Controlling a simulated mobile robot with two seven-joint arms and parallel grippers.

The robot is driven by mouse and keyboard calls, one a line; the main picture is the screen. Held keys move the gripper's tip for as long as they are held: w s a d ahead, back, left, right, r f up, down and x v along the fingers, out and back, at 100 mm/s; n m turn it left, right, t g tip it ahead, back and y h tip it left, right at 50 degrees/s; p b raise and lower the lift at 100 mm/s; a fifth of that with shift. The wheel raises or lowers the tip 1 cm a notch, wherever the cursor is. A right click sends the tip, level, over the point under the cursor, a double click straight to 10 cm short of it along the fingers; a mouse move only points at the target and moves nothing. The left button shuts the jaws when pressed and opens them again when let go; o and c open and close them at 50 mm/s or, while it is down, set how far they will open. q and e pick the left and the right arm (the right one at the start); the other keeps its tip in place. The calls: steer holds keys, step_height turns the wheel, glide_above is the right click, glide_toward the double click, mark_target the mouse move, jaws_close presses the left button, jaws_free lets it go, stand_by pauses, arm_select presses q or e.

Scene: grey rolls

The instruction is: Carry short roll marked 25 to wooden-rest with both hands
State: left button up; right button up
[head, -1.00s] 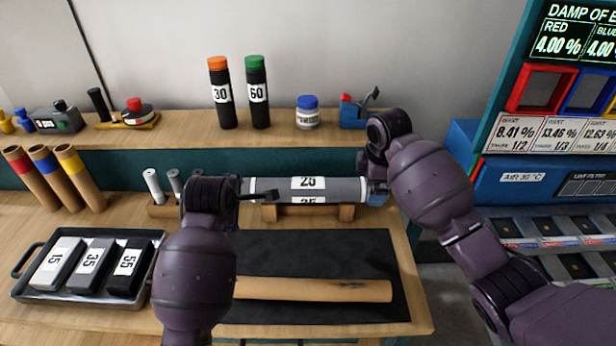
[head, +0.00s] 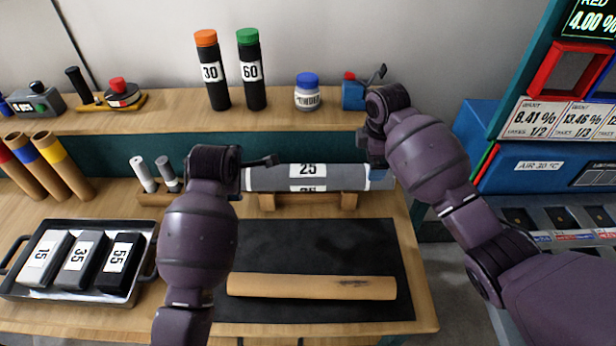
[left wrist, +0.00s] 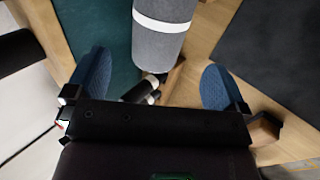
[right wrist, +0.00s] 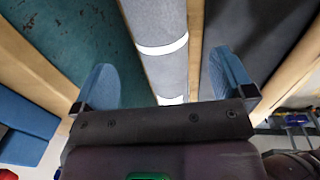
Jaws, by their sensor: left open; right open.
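The grey roll marked 25 (head: 307,178) lies level on the wooden rest (head: 349,202) behind the black mat. My left gripper (head: 262,161) is open at the roll's left end. In the left wrist view, the roll's grey end with a white band (left wrist: 164,40) lies just beyond the gap between the blue fingers (left wrist: 157,84), apart from them. My right gripper (head: 376,160) is open at the right end. In the right wrist view, the roll (right wrist: 160,30) runs between the spread blue fingers (right wrist: 165,85); contact cannot be told.
A tan roll (head: 312,287) lies on the black mat (head: 310,240). A tray (head: 145,268) holds blocks marked 15, 35 and 55. Two small cylinders (head: 157,173) stand left of the rest. Bottles marked 30 (head: 211,72) and 60 (head: 251,72) stand on the shelf behind.

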arm_select(q)
steer(key=shift+x, duration=4.3)
arm_select(e)
steer(key=shift+w+f, duration=0.2)
steer(key=shift+f, duration=1.25)
steer(key=shift+w+f, duration=0.2)
steer(key=shift+f, duration=1.2)
steer(key=shift+w+f, duration=0.2)
steer(key=shift+f, duration=1.25)
arm_select(q)
steer(key=c, duration=1.4)
arm_select(e)
steer(key=c, duration=1.4)
